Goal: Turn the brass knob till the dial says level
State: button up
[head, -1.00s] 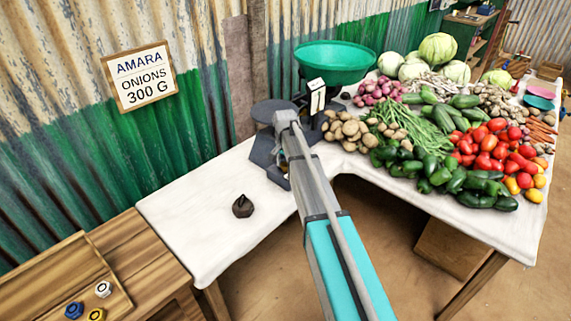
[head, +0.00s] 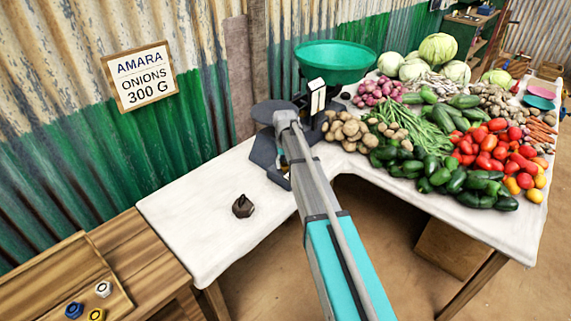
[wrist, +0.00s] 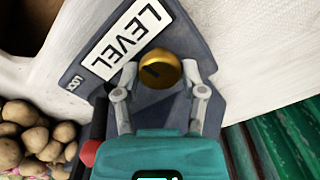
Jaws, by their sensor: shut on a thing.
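The brass knob (wrist: 158,70) sits on the dark grey base of the balance (wrist: 205,58) in the wrist view, with a dark mark on its top. My gripper (wrist: 160,80) has one finger on each side of the knob and is shut on it. A white plate (wrist: 127,38) beside the knob reads LEVEL. In the head view the balance (head: 264,152) stands on the white table, partly hidden by my arm. Its small upright white dial (head: 317,97) shows a dark mark too small to read. The knob is hidden there.
A red-tipped lever (wrist: 89,152) lies near the word LOCK, close to my gripper. Potatoes (head: 345,129) and other vegetables crowd the table to the right. A green basin (head: 335,62) is behind. A dark weight (head: 242,206) stands front left, with bare cloth around it.

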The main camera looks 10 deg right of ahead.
dwell(0.3)
jog(key=o, duration=1.2)
jog(key=shift+c, duration=0.2)
jog(key=shift+m, duration=0.4)
jog(key=m, duration=0.3)
jog(key=shift+m, duration=0.3)
jog(key=m, duration=0.4)
notch_tip(320, 180, up, 14)
jog(key=p, duration=1.4)
jog(key=s+f+n+b, duration=0.3)
jog(key=s+n, duration=0.5)
jog(key=s, duration=2)
jog(key=shift+s+f, duration=0.2)
